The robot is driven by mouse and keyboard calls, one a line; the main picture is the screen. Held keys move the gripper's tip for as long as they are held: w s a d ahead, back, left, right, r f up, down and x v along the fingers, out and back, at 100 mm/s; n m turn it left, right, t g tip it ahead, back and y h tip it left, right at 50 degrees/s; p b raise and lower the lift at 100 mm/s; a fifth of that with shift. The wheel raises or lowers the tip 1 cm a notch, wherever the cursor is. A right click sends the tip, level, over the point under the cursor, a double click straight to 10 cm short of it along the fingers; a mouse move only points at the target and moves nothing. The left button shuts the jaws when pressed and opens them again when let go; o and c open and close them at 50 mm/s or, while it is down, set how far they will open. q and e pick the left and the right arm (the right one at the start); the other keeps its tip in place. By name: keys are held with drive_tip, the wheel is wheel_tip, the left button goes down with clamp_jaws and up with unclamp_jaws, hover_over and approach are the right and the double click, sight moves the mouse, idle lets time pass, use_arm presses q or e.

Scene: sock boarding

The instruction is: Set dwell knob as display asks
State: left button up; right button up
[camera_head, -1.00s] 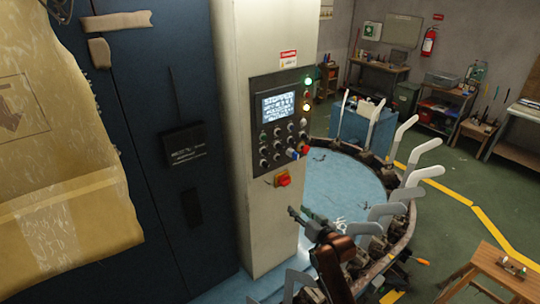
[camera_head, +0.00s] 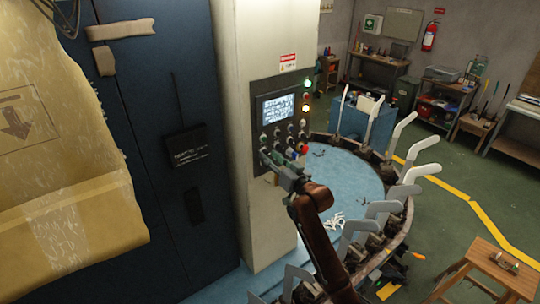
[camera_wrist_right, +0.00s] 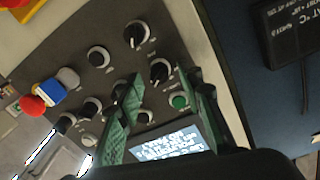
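The control panel (camera_head: 262,124) is on the front of a cream machine column. Its lit display (camera_head: 279,107) carries several lines of text too small to read; it also shows near the bottom of the right wrist view (camera_wrist_right: 172,143). Several black knobs sit near it, including one (camera_wrist_right: 160,70) just ahead of my fingertips and another (camera_wrist_right: 137,34) farther out. I cannot read which is the dwell knob. My right gripper (camera_head: 269,160) is at the panel's lower part. In the wrist view its green-padded fingers (camera_wrist_right: 166,92) are apart with nothing between them. My left gripper is not in view.
A red button (camera_wrist_right: 32,106) and a blue one (camera_wrist_right: 48,92) are beside the knobs. A round blue table (camera_head: 345,185) ringed with upright white boards (camera_head: 401,129) stands right of the column. A cardboard box (camera_head: 60,220) fills the left, before a dark blue cabinet (camera_head: 150,90).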

drive_tip(key=shift+w+a, duration=0.15)
drive_tip(key=shift+w, duration=0.05)
drive_tip(key=shift+c, duration=0.7)
clamp_jaws()
